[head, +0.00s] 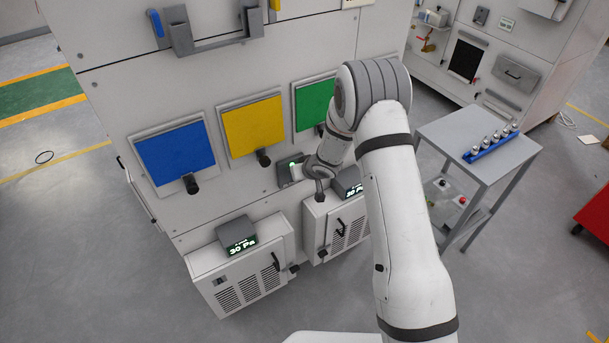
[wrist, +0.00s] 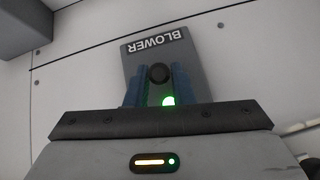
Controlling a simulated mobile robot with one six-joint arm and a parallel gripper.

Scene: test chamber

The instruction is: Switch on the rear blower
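The blower switch plate (wrist: 150,50) is a grey panel with the word BLOWER, upside down in the wrist view. It carries a round black knob (wrist: 159,73) and a lit green lamp (wrist: 168,101). My gripper (wrist: 159,78) has its two blue fingers on either side of the knob, with a narrow gap between them. I cannot tell whether they touch it. In the head view, my gripper (head: 295,172) is at the wall cabinet (head: 110,95), below the yellow panel (head: 253,125); the wrist partly hides the spot.
Blue (head: 175,153) and green (head: 312,103) panels flank the yellow one. A vented unit (head: 240,268) below has a display (head: 240,245) reading 30 Pa; a second vented unit (head: 335,225) stands beside it. A grey side table (head: 480,145) with a blue rack (head: 492,143) stands right.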

